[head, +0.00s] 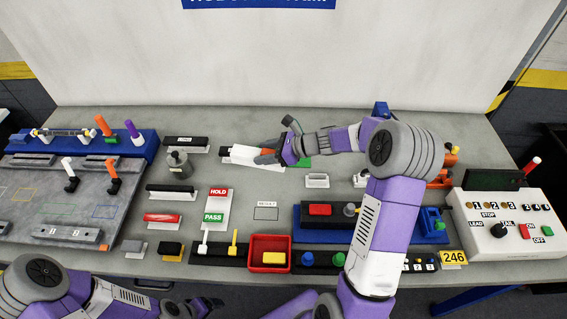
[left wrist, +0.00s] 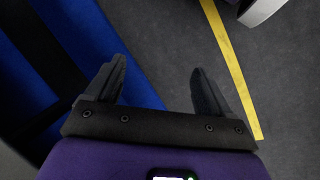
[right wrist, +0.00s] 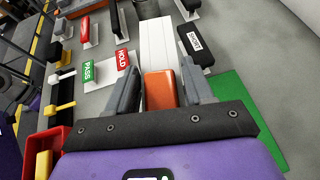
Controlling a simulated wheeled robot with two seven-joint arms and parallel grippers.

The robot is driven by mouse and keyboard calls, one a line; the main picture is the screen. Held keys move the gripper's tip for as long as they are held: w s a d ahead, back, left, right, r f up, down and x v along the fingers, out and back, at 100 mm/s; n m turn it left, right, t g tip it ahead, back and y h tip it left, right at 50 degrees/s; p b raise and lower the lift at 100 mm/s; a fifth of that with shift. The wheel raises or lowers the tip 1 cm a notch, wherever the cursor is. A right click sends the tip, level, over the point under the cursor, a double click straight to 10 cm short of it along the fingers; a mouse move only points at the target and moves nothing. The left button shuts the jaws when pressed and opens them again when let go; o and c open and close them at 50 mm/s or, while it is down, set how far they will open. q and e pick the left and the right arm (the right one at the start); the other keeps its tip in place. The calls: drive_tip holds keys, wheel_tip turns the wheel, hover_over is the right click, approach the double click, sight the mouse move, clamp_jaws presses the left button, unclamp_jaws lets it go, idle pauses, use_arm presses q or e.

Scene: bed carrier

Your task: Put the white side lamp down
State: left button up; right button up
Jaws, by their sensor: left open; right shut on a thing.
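The white side lamp, a long white block with an orange end, shows in the head view (head: 246,155) near the table's back middle. In the right wrist view the white part (right wrist: 157,45) points away from me. My right gripper (head: 268,158) is shut on its orange end (right wrist: 161,88), one finger on each side. Whether the lamp touches the table or hangs just above it, I cannot tell. My left gripper (left wrist: 160,85) is open and empty, over the dark floor beside a blue structure in the left wrist view.
A black labelled block (right wrist: 195,47) lies close beside the lamp. A green plate (right wrist: 245,112) is right of the gripper. HOLD and PASS signs (head: 217,200), a red bin (head: 270,252) and a control box (head: 505,215) stand nearer the front. A blue-edged rack (head: 120,148) stands left.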

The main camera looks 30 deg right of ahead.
drive_tip(key=w+d+r+m+t+h+b, duration=0.15)
drive_tip(key=w+d+b, duration=0.35)
drive_tip(key=d+b, duration=0.5)
drive_tip(key=shift+m+h, duration=0.45)
drive_tip(key=f+b, duration=0.1)
drive_tip(key=f, duration=0.2)
drive_tip(key=f+b, duration=0.1)
drive_tip(key=f, duration=0.2)
drive_tip(key=d+f, duration=0.1)
drive_tip(key=f, duration=0.2)
drive_tip(key=shift+f+b, duration=0.3)
drive_tip(key=shift+b, duration=0.1)
drive_tip(key=shift+f, duration=0.2)
drive_tip(key=o, duration=1.1)
drive_tip(key=shift+o, duration=0.2)
drive_tip(key=shift+r, duration=0.15)
drive_tip(key=p+v, duration=0.3)
drive_tip(key=v, duration=0.9)
drive_tip(key=shift+s, duration=0.15)
